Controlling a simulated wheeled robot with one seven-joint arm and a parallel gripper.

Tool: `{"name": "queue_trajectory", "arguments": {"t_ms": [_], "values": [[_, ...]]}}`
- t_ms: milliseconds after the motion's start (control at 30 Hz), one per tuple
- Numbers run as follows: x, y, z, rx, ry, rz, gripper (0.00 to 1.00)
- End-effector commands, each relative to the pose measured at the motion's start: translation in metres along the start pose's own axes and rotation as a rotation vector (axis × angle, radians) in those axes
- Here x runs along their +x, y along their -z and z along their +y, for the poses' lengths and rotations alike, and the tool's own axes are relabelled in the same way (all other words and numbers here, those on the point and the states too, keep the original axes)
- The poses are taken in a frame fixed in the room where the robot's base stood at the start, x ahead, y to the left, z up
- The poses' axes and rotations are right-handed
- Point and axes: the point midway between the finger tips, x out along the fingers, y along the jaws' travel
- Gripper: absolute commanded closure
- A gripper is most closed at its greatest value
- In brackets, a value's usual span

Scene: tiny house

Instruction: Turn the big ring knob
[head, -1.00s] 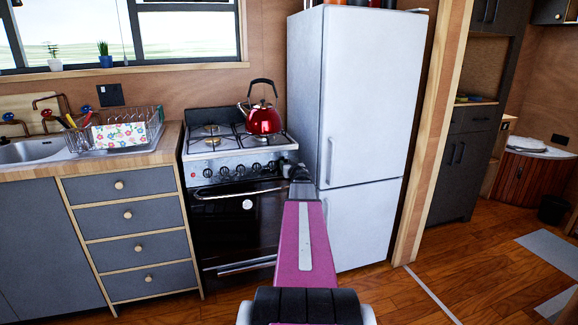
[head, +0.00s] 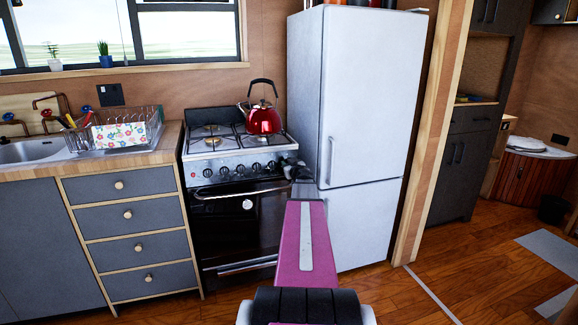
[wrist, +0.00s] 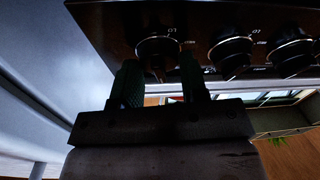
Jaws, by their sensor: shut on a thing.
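The stove (head: 240,150) has a row of dark round knobs (head: 240,169) along its front panel. My gripper (head: 289,166) is at the right end of this row, small and dark in the head view. In the wrist view my gripper (wrist: 160,72) has one finger on each side of the end knob (wrist: 158,46) and is shut on it. The knob's lower part is hidden between the fingers. The neighbouring knob (wrist: 230,55) is free beside the fingers.
A white fridge (head: 360,110) stands close to the right of my gripper. A red kettle (head: 263,120) sits on the hob above. The oven door handle (head: 240,192) runs below the knobs. Drawers (head: 130,215) are to the left, with open wooden floor (head: 430,260) at right.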

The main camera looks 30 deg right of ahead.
Motion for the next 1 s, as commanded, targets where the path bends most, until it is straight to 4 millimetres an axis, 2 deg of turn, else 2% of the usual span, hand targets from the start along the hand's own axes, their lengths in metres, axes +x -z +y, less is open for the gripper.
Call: {"name": "queue_trajectory", "arguments": {"t_ms": [700, 1000], "values": [[0.0004, 0.0006, 0.0013, -0.634, 0.211, 0.001, 0.84], [0.0004, 0.0008, 0.001, -0.835, 0.279, 0.001, 0.84]]}}
